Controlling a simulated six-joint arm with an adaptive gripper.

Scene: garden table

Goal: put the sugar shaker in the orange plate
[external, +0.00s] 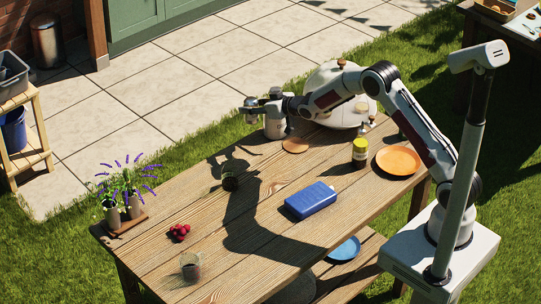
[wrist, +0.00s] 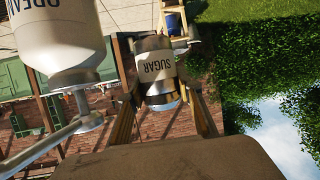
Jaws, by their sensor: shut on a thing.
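The sugar shaker (wrist: 157,68), a metal and white cylinder with a SUGAR label, is between the fingers of my gripper (wrist: 165,105) in the wrist view. My gripper is shut on it. In the external view my gripper (external: 263,104) is held out over the far edge of the table, with the shaker (external: 250,108) small at its tip. The orange plate (external: 398,160) lies on the right end of the table, well to the right of my gripper. It looks empty.
A large white canister (wrist: 60,35) stands close beside my gripper; the white body (external: 275,127) shows below it outside.

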